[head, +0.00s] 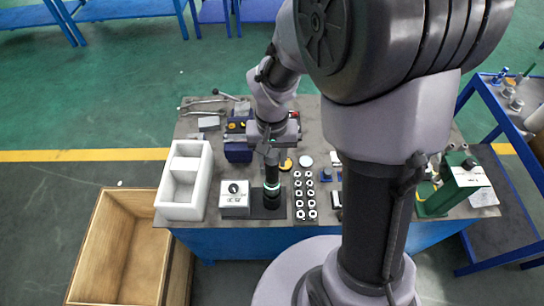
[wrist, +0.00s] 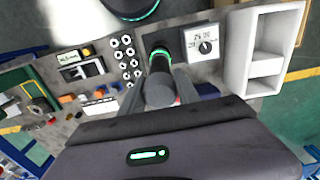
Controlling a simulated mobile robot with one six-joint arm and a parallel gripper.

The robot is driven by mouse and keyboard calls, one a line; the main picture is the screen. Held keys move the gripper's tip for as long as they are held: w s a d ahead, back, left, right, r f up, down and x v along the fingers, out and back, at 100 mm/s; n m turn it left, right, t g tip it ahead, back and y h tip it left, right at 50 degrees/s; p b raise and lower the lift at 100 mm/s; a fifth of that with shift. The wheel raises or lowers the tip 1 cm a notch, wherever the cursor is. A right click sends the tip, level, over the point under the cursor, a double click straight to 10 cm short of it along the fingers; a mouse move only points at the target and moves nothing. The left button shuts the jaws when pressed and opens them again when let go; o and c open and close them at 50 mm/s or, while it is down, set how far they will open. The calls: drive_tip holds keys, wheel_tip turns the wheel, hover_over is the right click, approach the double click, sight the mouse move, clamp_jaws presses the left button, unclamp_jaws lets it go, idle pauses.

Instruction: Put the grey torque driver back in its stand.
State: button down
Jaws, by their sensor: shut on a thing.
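My gripper (head: 270,147) is above the workbench and shut on the grey torque driver. The driver hangs roughly upright below it, with a dark body (head: 271,173). In the wrist view the driver's round grey end (wrist: 160,90) shows between the two fingers (wrist: 158,92). The stand is a black base (head: 257,212) beside a white box with a dial (head: 234,197); the box also shows in the wrist view (wrist: 204,42). The driver's lower end meets a green-ringed dark cup (head: 271,194) over the base. I cannot tell how deep it sits.
A white two-part tray (head: 205,190) stands left of the stand. A rack of several white-ringed sockets (head: 304,196) is close on the right. Blue-black items (head: 238,151) lie behind. A green and white machine (head: 462,182) is at the right. A wooden crate (head: 103,235) is at front left.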

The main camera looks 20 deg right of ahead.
drive_tip(key=shift+f+b, duration=1.5)
drive_tip(key=shift+f, duration=0.35)
drive_tip(key=c, duration=0.8)
unclamp_jaws()
drive_tip(key=shift+r, duration=0.1)
wheel_tip(320, 180, up, 5)
drive_tip(key=p, duration=0.4)
wheel_tip(320, 180, up, 18)
drive_tip(key=f+p, duration=0.1)
drive_tip(key=p, duration=0.6)
drive_tip(key=s+a+f+t+b, duration=0.1)
drive_tip(key=s+t+b, duration=0.1)
drive_tip(key=s+b, duration=0.2)
drive_tip(key=s+a+f+t+y+b, duration=0.1)
drive_tip(key=s+t+b, duration=0.1)
drive_tip(key=s+b, duration=0.2)
drive_tip(key=s+a+f+t+y+b, duration=0.1)
drive_tip(key=s+a+b, duration=0.1)
drive_tip(key=s+b, duration=0.2)
drive_tip(key=shift+s+f+m+t, duration=0.25)
drive_tip(key=shift+s+m+t, duration=0.15)
drive_tip(key=shift+s, duration=0.05)
